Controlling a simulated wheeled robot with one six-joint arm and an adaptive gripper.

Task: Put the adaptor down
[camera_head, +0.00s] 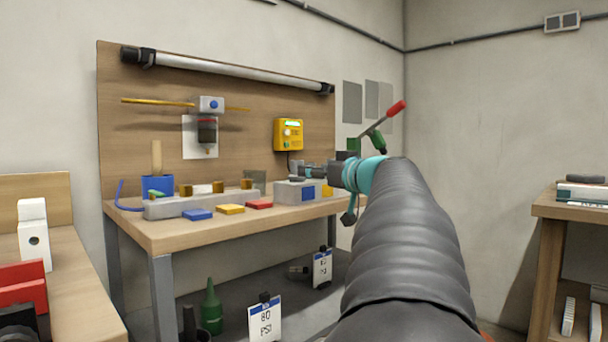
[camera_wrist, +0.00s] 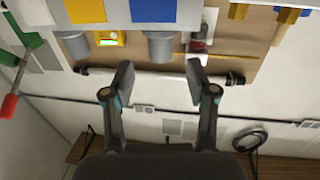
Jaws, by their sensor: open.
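A pale grey block (camera_head: 288,190) with blue and yellow squares on its front sits at the right end of the workbench. The block also shows in the wrist view (camera_wrist: 112,12), upside down. A grey tapered piece (camera_wrist: 160,47), which looks like the adaptor, stands on it behind the blue square. My gripper (camera_head: 312,172) is over the block, and its fingers also show in the wrist view (camera_wrist: 160,80). They are open and apart, with nothing held between them. The tapered piece lies just beyond the fingertips, in line with the gap.
A similar grey piece (camera_wrist: 75,45) stands behind the yellow square. A yellow wall box (camera_head: 288,134) hangs behind the workbench (camera_head: 180,233). Blue, yellow and red pads (camera_head: 230,209) lie along its front. A blue cup (camera_head: 157,187) stands at left. A red-handled lever (camera_head: 396,108) shows near my wrist.

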